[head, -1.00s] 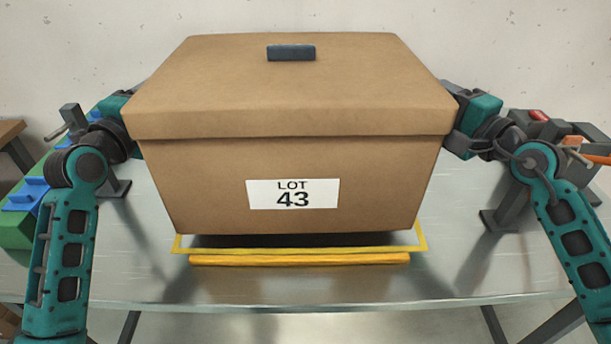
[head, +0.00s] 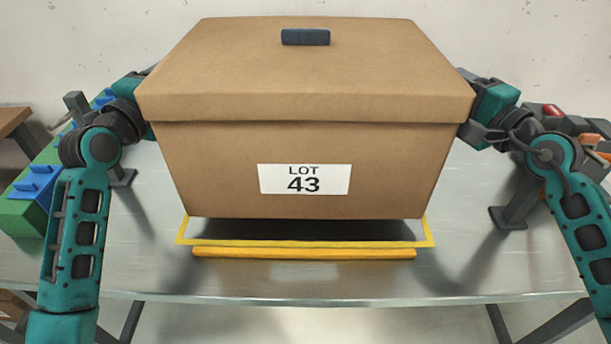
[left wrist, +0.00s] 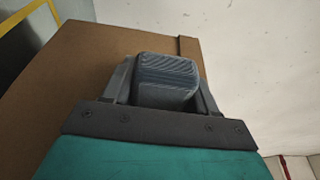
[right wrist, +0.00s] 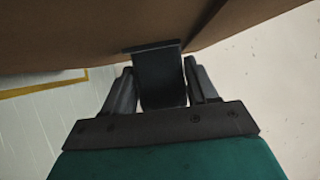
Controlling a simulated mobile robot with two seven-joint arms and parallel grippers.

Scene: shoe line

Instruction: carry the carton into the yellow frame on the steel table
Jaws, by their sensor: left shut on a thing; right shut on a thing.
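The brown carton (head: 220,165), labelled LOT 43, hangs level between my two arms above the steel table (head: 150,265). The yellow frame (head: 431,232) lies on the table under it, with a dark shadow inside; its back part is hidden by the carton. My left gripper (left wrist: 165,85) is shut on a dark grey handle on the carton's left side. My right gripper (right wrist: 160,85) is shut on a dark handle on the right side. In the head view the carton hides both fingertips. The frame also shows in the right wrist view (right wrist: 45,86).
A yellow bar (head: 305,253) lies along the frame's front edge. A green and blue container (head: 30,200) stands at the left. A dark grey stand (head: 515,205) is at the right, near red and orange items. A plain wall is behind.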

